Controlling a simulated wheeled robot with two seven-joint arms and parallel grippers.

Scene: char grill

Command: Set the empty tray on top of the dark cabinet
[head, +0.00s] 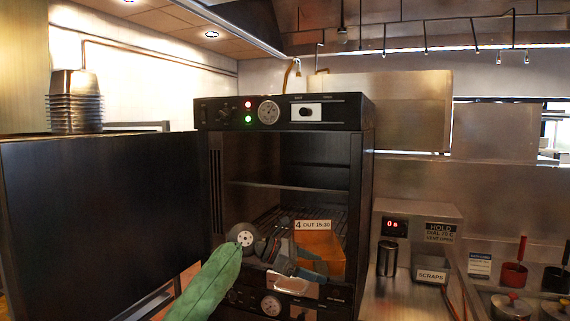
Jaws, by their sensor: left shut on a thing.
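The dark cabinet (284,114) stands in the middle of the view, with its door (100,220) swung open to the left. Its flat top shows only as a thin edge behind the control panel. A copper-orange tray (322,246) shows low in the cabinet's opening, near the lower rack, with a label reading "4 OUT 15:30" at its upper edge. I cannot see into the tray. My left gripper (297,268) reaches in from the lower left and is shut at the tray's left side. Its fingertips are small and partly hidden. My right gripper is not in view.
A stack of metal pans (75,101) stands at the upper left, beyond the open door. A rack shelf (290,184) crosses the cabinet.

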